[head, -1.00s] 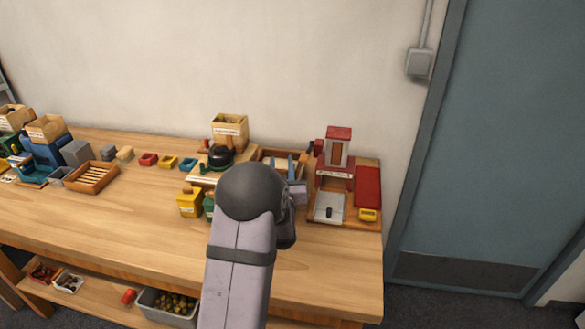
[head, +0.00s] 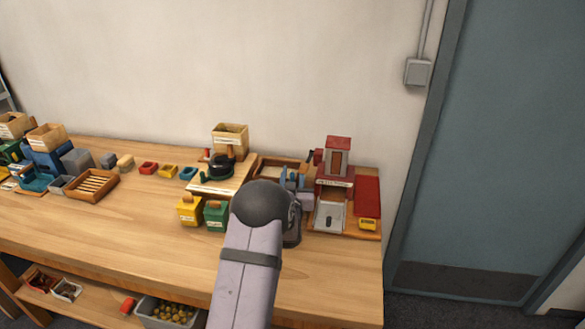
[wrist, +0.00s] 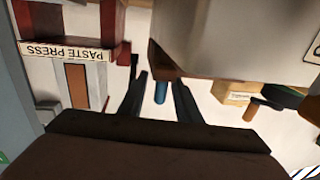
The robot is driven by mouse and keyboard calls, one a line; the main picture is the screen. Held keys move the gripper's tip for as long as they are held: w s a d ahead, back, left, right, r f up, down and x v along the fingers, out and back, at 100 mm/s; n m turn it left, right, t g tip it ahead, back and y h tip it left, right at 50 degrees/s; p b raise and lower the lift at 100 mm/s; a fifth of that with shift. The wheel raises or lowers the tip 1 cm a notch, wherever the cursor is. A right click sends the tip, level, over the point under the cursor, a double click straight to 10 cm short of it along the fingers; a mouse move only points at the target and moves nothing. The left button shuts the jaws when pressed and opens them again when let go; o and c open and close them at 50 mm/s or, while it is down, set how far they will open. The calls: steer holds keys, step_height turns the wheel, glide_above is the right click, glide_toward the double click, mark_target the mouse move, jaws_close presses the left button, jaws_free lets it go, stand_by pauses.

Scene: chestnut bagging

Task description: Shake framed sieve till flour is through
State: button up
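A wood-framed tray (head: 268,161) with a pale inside, probably the framed sieve, lies at the back of the bench, left of the red paste press (head: 337,183). My gripper (head: 291,180) is over its front right side, partly hidden by my wrist. In the wrist view my gripper's two dark fingers (wrist: 160,95) stand apart. A short blue peg (wrist: 161,92) shows between them, with gaps on both sides; I cannot tell whether they touch it. A large pale surface with a brown edge (wrist: 235,35) fills the upper right there. Flour cannot be made out clearly.
A yellow box (head: 189,210) and green box (head: 216,215) stand left of my arm. A board (head: 205,188) with a dark round pot (head: 219,167) is behind them. The bench front is clear.

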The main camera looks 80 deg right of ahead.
steer(key=shift+w+d+r, duration=0.1)
steer(key=shift+w+d, duration=0.1)
steer(key=shift+d, duration=0.75)
steer(key=shift+d, duration=0.1)
jaws_close()
steer(key=shift+a, duration=1.4)
jaws_free()
